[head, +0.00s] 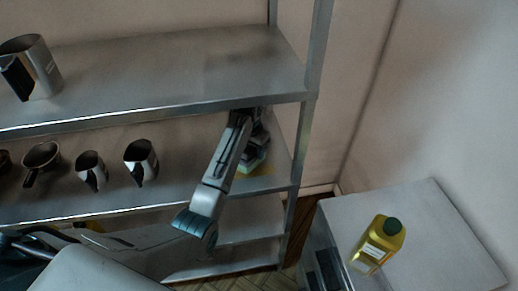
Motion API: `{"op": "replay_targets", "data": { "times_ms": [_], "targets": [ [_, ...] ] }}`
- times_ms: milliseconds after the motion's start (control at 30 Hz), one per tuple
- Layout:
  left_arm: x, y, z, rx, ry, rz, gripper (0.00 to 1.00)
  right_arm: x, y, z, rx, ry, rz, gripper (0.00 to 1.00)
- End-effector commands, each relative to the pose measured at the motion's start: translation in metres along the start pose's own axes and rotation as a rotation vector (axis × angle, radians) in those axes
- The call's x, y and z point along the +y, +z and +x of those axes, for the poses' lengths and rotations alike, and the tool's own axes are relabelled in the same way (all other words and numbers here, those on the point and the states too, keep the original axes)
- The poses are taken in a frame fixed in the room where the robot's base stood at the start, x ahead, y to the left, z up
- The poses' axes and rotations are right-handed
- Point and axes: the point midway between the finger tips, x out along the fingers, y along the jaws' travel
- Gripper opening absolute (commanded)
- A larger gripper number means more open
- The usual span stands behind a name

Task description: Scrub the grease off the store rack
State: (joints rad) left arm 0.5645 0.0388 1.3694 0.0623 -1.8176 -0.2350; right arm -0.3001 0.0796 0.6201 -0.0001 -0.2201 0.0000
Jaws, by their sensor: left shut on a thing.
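The metal store rack (170,86) fills the left and middle of the head view, with several shelves. A faint dark patch (232,64) shows on the right part of its upper shelf; I cannot tell whether it is grease or a reflection. My left arm reaches in to the right end of the shelf below. My left gripper (257,146) is there, partly hidden by the arm and the upper shelf's edge. It is shut on a pale green and yellow sponge (251,161), low over or on that shelf; contact is unclear. My right gripper is out of view.
A steel jug (32,68) stands on the upper shelf at the left. Several small metal cups and pans, one a dark pan (41,158), stand on the shelf below. A yellow bottle (379,245) with a green cap stands on a white-topped cabinet (440,225) at right.

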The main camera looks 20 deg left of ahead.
Motion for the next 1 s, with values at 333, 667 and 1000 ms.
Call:
{"op": "replay_targets", "data": {
  "times_ms": [333, 667, 1000],
  "targets": [
    [-0.016, 0.015, -0.004, 0.002, -0.002, -0.001, 0.0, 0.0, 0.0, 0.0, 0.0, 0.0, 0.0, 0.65],
    [-0.026, 0.026, -0.005, 0.001, 0.0, 0.0, 0.0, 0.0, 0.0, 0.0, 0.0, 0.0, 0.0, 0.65],
    [-0.046, 0.045, -0.009, 0.0, -0.001, 0.0, 0.0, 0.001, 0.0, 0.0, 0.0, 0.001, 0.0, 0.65]
  ]
}}
